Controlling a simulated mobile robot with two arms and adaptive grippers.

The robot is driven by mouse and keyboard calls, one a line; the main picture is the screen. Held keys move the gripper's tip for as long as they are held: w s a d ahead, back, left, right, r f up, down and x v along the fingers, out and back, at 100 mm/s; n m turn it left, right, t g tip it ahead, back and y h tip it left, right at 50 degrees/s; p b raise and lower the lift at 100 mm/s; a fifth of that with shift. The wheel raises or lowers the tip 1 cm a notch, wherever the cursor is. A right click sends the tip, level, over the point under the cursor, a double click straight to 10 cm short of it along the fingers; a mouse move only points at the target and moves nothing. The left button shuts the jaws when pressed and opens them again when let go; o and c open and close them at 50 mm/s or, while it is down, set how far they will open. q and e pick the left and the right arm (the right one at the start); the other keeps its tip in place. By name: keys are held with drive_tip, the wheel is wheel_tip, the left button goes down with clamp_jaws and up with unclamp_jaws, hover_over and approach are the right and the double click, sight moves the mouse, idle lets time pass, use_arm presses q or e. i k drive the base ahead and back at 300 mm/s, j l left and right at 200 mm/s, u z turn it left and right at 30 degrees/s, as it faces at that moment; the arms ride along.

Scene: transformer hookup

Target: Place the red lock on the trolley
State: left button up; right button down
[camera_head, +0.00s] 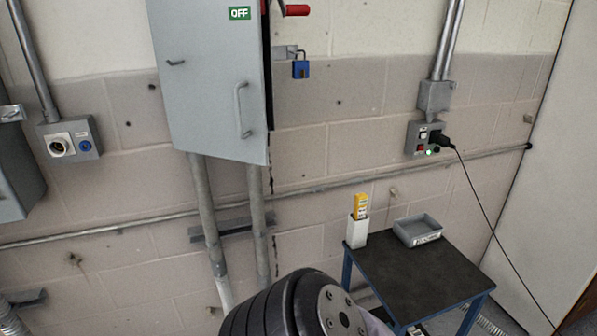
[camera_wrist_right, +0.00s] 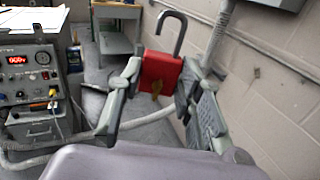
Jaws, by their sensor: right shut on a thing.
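The red lock (camera_wrist_right: 159,74) shows in the right wrist view, its grey shackle pointing up and a brass-coloured key low on its front. My right gripper (camera_wrist_right: 164,84) is shut on the lock's red body, one finger on each side. In the head view a small dark-topped table (camera_head: 415,284) with blue legs, which looks like the trolley, stands against the wall at the lower right. The red lock is not visible in the head view. My left gripper is in neither view.
A grey tray (camera_head: 418,230) and a white holder (camera_head: 356,232) with a yellow device (camera_head: 361,205) occupy the table's back edge; its front is clear. A blue padlock (camera_head: 301,69) hangs beside the grey cabinet (camera_head: 208,85). A black cable (camera_head: 484,212) runs down right of the table.

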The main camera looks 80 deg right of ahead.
sight(409, 289)
drive_tip(key=i+l+z, duration=0.15)
drive_tip(key=i, duration=0.25)
drive_tip(key=i+l+z, duration=0.15)
drive_tip(key=i, duration=0.25)
drive_tip(key=i+l+z, duration=0.1)
drive_tip(key=i, duration=0.3)
drive_tip(key=l+z, duration=0.1)
drive_tip(key=z, duration=3.1)
